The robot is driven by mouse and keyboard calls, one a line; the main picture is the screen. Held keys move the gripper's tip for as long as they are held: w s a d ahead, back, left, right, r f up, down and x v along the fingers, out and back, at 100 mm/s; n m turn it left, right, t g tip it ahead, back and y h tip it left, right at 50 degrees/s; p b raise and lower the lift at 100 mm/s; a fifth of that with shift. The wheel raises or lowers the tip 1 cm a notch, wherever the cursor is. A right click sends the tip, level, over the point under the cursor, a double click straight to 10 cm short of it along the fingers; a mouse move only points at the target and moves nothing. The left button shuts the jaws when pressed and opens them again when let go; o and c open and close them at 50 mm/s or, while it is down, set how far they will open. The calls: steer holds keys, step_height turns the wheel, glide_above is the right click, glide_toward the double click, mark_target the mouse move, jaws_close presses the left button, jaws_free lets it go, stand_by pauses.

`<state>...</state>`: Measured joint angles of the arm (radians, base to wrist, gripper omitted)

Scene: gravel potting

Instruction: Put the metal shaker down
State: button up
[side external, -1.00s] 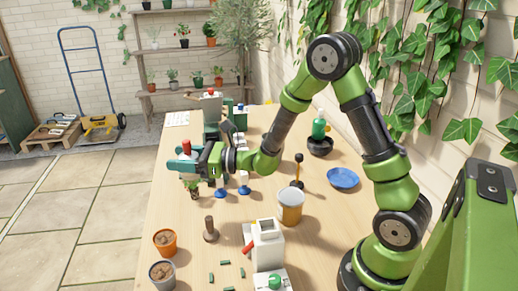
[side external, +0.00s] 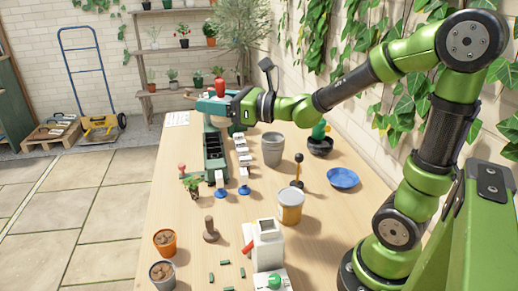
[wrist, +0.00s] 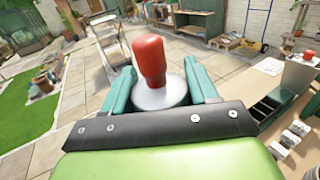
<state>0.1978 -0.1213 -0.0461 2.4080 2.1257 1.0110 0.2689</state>
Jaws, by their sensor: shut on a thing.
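The metal shaker (wrist: 152,96) shows in the wrist view as a silver rounded top with a red handle on it. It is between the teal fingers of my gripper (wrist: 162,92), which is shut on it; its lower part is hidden. In the side view, the red handle (side external: 221,86) stands up above my gripper (side external: 214,106). My gripper is near the far end of the wooden table (side external: 150,215), behind the green divided tray (side external: 213,150). I cannot tell exactly how high it is above the table.
A grey bucket (side external: 272,149), a white-and-yellow tub (side external: 290,206) and a blue dish (side external: 343,178) stand to the right. A seedling (side external: 192,184) stands left of the tray's near end. The table's left strip is mostly clear.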

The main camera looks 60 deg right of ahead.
stand_by(0.3)
steer(key=w+d+f+n+g+y, duration=0.1)
steer(key=d+f+n+y, duration=0.15)
steer(key=d+f, duration=0.45)
steer(key=w+d+f+n+g+y, duration=0.2)
steer(key=d+f+y, duration=0.15)
steer(key=d, duration=0.75)
steer(key=s+f+n+g+y, duration=0.1)
steer(key=s+n+g+y, duration=0.3)
steer(key=s+g, duration=0.1)
step_height(320, 180, down, 18)
steer(key=shift+w+d+r, duration=0.1)
steer(key=shift+r, duration=0.15)
